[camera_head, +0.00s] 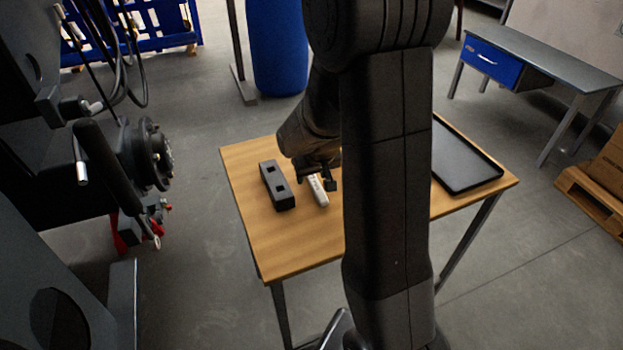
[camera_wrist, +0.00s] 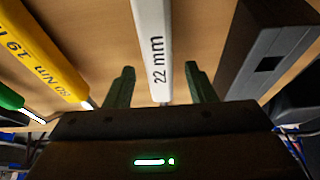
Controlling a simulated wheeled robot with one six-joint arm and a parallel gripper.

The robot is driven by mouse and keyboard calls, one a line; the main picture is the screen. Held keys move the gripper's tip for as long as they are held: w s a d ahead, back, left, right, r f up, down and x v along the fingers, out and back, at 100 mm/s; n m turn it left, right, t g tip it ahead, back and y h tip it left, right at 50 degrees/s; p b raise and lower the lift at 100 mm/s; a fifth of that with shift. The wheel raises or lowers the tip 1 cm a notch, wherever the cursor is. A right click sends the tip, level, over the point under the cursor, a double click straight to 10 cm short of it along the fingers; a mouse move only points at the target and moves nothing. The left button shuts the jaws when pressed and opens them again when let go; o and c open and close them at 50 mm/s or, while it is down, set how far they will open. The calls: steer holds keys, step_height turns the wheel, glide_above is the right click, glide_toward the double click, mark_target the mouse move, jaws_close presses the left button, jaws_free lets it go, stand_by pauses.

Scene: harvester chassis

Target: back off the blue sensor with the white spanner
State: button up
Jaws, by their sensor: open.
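My gripper (camera_wrist: 162,78) is open, with one green finger on each side of the spanner's handle and gaps showing between. In the head view my gripper (camera_head: 321,179) is low over the table at the spanner, partly hidden by my arm. I cannot make out the blue sensor in either view.
A yellow tool (camera_wrist: 45,50) and a green one (camera_wrist: 10,98) lie left of the spanner. The dark block (camera_head: 277,187) with square holes is close by. A black tray (camera_head: 464,158) lies at the table's right. The harvester chassis (camera_head: 38,170) stands at the left.

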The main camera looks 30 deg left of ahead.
stand_by(0.3)
jaws_close()
steer(key=shift+r+p, duration=0.45)
steer(key=shift+r, duration=0.15)
step_height(320, 180, up, 9)
steer(key=shift+r+p, duration=0.15)
steer(key=shift+p, duration=0.15)
